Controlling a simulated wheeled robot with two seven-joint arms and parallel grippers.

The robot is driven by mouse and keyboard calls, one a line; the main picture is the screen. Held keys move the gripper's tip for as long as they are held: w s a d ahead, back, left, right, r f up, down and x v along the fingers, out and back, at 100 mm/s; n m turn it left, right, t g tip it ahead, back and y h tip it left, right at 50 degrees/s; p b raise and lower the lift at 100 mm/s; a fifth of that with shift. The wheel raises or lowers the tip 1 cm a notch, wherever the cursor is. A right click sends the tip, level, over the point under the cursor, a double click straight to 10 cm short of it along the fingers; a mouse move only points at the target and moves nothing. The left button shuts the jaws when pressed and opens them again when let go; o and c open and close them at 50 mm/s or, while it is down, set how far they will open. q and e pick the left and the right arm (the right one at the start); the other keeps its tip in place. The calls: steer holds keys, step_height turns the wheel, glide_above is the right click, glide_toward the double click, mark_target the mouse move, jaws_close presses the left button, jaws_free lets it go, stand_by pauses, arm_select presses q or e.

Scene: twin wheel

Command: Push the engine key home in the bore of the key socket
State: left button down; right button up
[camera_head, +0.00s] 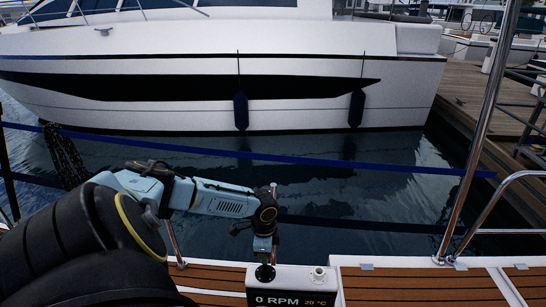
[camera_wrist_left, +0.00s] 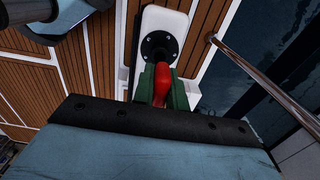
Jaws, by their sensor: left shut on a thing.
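My left gripper (camera_head: 265,255) points down over the white console at the bottom of the head view. In the left wrist view its green fingers (camera_wrist_left: 162,92) are shut on the red engine key (camera_wrist_left: 162,78), one finger on each side. The key socket (camera_wrist_left: 158,46) is a round black flange with screws on the white plate, just beyond the fingertips. It also shows as a small dark disc in the head view (camera_head: 265,273). The key's tip and the bore are hidden, so how deep the key sits cannot be told. My right gripper is not in view.
The console (camera_head: 338,290) has a display reading 0 RPM and 20 °C, and a white fitting (camera_head: 318,274) right of the socket. Brown planked deck (camera_head: 415,288) lies around it. A steel rail (camera_head: 478,140) stands at right. Water and a white yacht (camera_head: 200,45) lie beyond.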

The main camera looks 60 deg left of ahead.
arm_select(q)
steer(key=shift+p, duration=0.7)
stand_by(1.3)
steer(key=shift+f+b, duration=1.3)
steer(key=shift+f, duration=0.65)
steer(key=c, duration=1.3)
jaws_free()
steer(key=shift+c, duration=0.2)
steer(key=shift+r, duration=0.1)
step_height(320, 180, up, 13)
steer(key=shift+r, duration=0.2)
